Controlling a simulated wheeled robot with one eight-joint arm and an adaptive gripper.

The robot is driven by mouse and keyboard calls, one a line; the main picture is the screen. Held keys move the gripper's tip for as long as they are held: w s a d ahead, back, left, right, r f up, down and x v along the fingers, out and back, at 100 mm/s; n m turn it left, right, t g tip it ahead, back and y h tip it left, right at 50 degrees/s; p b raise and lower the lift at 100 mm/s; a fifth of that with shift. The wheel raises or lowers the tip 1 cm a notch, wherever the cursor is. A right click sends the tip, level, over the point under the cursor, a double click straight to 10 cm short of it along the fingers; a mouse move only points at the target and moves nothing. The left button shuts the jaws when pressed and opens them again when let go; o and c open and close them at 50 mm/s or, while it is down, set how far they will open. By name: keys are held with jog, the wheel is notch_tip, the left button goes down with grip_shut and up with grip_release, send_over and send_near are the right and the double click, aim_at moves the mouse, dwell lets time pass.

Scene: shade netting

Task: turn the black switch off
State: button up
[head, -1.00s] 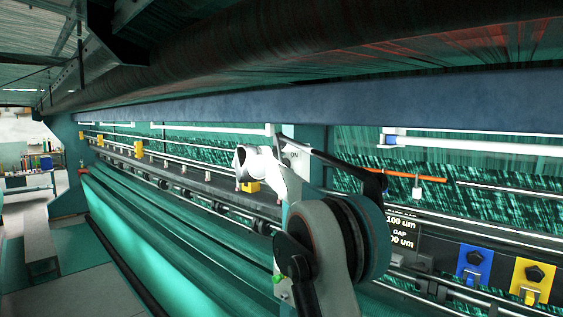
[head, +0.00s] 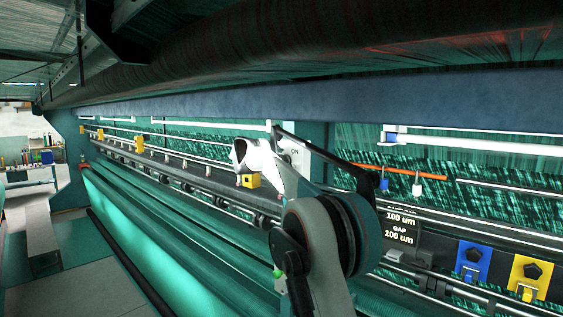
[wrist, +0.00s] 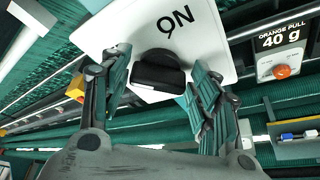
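The black switch (wrist: 158,72) shows in the wrist view on a white plate (wrist: 108,36) marked "ON", whose letters look rotated. My gripper (wrist: 160,84) is open, with one finger to the left of the switch and the other to the right. Gaps show between the fingers and the switch, and I cannot tell whether either touches it. In the head view my own arm covers most of this area; only a bit of the plate (head: 294,156) shows, and the switch cannot be made out.
In the wrist view an "ORANGE PULL 40 g" panel with an orange knob (wrist: 282,71) is at upper right, and a tray (wrist: 299,145) is at lower right. In the head view blue (head: 473,262) and yellow (head: 530,277) knob blocks sit at right. A dark beam runs overhead.

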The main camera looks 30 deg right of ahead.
jog(key=shift+o, duration=0.2)
jog(key=shift+a, duration=0.1)
jog(key=v, duration=1.2)
jog(key=s+a+f+m+y+b, duration=0.4)
jog(key=s+f+b, duration=0.8)
jog(key=f, duration=1)
jog(key=s+a+f+m+g+y+b, duration=0.1)
jog(key=s+a+f+m+y+b, duration=0.3)
jog(key=s+f+b, duration=0.8)
jog(key=s+a+f+m+y+b, duration=0.4)
jog(key=s+a+f+m+b, duration=0.4)
jog(key=s+f, duration=1.7)
notch_tip(320, 180, down, 7)
jog(key=a+b, duration=0.2)
jog(key=b, duration=0.2)
jog(key=shift+s+f, duration=0.15)
jog(key=shift+s, duration=0.25)
